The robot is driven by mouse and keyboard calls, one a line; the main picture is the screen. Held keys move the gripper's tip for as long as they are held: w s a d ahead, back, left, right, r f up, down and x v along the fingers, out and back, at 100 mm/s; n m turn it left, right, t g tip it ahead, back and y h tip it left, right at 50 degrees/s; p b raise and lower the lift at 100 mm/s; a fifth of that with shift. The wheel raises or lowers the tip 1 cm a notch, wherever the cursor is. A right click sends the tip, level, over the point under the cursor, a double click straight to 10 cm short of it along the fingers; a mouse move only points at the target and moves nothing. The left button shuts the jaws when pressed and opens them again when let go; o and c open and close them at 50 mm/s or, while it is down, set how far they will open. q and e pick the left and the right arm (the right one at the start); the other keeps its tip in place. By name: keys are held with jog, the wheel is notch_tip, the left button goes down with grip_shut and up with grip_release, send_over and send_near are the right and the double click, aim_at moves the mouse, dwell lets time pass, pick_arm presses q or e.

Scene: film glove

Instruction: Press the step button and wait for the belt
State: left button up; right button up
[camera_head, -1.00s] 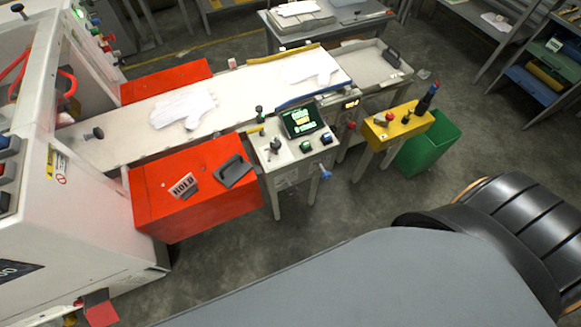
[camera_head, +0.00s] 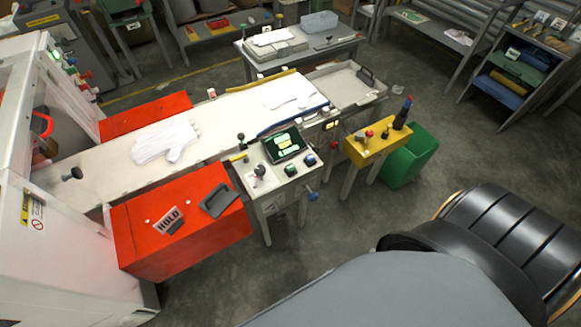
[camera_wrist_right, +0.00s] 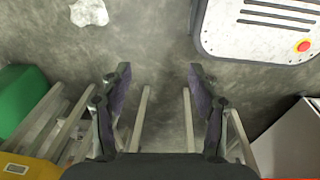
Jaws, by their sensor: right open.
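The control box (camera_head: 252,187) stands at the front of the belt, with a dark screen (camera_head: 285,143) showing lit text. Below the screen are a green button (camera_head: 291,170) and a blue button (camera_head: 310,160); I cannot read which is the step button. The pale belt (camera_head: 104,170) carries a white glove (camera_head: 165,141) at its middle and another white glove (camera_head: 286,93) near its far right end. My right gripper (camera_wrist_right: 158,75) is open and empty, seen over the floor in the right wrist view. Neither gripper shows in the head view.
A red box (camera_head: 130,240) with a HOLD sign (camera_head: 168,220) stands left of the control box. A yellow stand (camera_head: 377,149) and a green bin (camera_head: 412,158) are at its right. A grey table (camera_head: 337,42) is behind.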

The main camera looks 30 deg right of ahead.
grip_shut()
dwell(1.4)
